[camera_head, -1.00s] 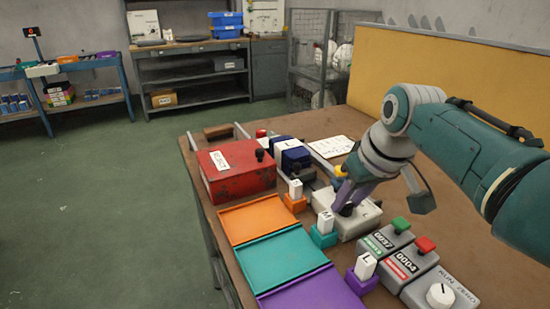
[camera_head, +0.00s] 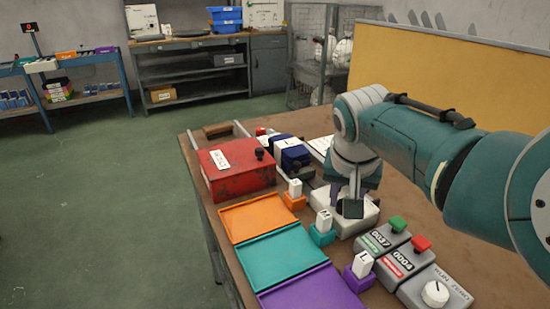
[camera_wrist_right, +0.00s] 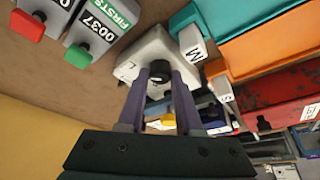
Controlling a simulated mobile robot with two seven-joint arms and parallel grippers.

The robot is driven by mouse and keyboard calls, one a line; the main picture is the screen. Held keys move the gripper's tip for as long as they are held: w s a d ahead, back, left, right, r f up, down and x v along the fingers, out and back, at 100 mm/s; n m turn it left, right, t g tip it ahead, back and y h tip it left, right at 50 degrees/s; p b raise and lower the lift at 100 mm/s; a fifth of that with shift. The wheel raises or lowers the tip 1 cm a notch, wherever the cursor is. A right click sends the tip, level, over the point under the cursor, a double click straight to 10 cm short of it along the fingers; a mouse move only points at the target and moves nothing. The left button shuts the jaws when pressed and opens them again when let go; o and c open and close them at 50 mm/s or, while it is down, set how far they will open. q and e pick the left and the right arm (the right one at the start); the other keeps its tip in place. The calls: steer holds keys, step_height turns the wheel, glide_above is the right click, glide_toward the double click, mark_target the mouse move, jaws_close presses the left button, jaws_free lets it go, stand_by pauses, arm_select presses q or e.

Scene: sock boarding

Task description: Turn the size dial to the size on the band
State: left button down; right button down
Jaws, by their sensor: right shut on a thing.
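The size dial's pale grey box (camera_head: 355,226) stands on the brown table, mostly hidden in the head view by my right gripper (camera_head: 347,203). In the right wrist view, the gripper's two purple-grey fingers (camera_wrist_right: 160,78) are shut on the black dial knob (camera_wrist_right: 160,68) on top of the box. A letter L shows on the box near the knob; other markings are hidden or too small to read. A dark blue sock bundle (camera_head: 297,157) with a white band (camera_head: 286,143) lies behind; the band appears to read L. My left gripper is not in view.
Orange (camera_head: 258,218), teal (camera_head: 279,258) and purple (camera_head: 312,290) trays line the near left edge, with lettered blocks beside them. A red box (camera_head: 236,172) stands behind. Counter boxes with green (camera_head: 397,223) and red (camera_head: 421,243) buttons sit close right of the dial.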

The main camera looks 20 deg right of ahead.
stand_by(0.4)
steer(key=c, duration=0.6)
jaws_free()
steer(key=p+v, duration=0.5)
steer(key=v, duration=0.5)
steer(key=shift+f, duration=0.1)
